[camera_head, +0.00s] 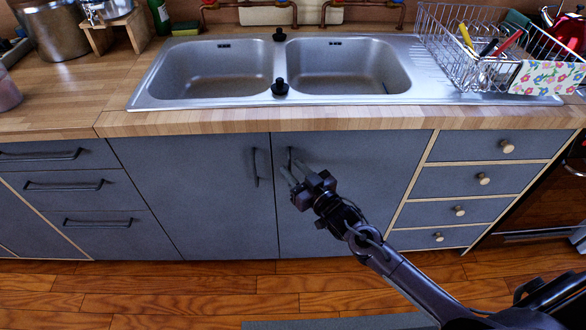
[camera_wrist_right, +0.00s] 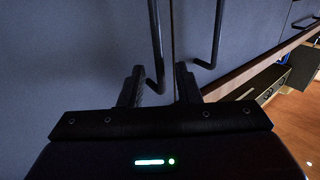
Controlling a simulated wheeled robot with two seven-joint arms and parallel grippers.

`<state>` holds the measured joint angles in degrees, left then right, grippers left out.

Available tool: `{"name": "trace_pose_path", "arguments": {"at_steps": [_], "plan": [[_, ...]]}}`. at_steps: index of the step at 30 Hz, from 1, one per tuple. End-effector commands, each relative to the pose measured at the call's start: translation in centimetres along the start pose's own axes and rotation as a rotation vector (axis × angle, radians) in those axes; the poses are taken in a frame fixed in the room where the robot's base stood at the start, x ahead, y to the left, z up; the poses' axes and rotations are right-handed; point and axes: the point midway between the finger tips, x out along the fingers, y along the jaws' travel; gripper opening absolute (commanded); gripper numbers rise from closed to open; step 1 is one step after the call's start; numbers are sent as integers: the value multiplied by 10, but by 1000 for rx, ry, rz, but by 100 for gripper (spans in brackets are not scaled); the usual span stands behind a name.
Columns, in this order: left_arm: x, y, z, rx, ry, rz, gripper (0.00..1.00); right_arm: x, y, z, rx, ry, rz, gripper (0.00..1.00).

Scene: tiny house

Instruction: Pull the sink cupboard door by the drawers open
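The sink cupboard has two blue-grey doors that stand shut under the sink. The right door (camera_head: 350,170) borders the drawers with round knobs, and the left door (camera_head: 190,190) borders the drawers with bar handles. Each has a dark upright bar handle near the middle seam: the right door's handle (camera_head: 290,158) and the left door's handle (camera_head: 256,167). My right gripper (camera_head: 291,173) is at the right door's handle, fingers apart. In the right wrist view a handle bar (camera_wrist_right: 155,45) shows between the open fingers (camera_wrist_right: 160,85); contact cannot be told. My left gripper is out of view.
Knobbed drawers (camera_head: 470,180) are at the right and bar-handled drawers (camera_head: 70,185) at the left, all shut. The counter edge (camera_head: 330,119) overhangs the doors. A dish rack (camera_head: 480,60) stands beside the sink (camera_head: 275,70). The wooden floor (camera_head: 180,290) before the doors is clear.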

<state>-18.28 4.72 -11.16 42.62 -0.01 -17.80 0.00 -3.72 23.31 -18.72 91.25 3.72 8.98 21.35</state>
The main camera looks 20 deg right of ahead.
Motion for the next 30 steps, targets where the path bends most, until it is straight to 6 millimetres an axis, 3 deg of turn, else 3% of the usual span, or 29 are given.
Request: {"name": "trace_pose_path", "arguments": {"at_steps": [11,18,30], "plan": [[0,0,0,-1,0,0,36,8,-1,0,0,-1,0,30],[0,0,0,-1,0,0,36,8,0,0,0,-1,0,0],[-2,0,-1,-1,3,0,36,6,-1,0,0,-1,-7,0]]}}
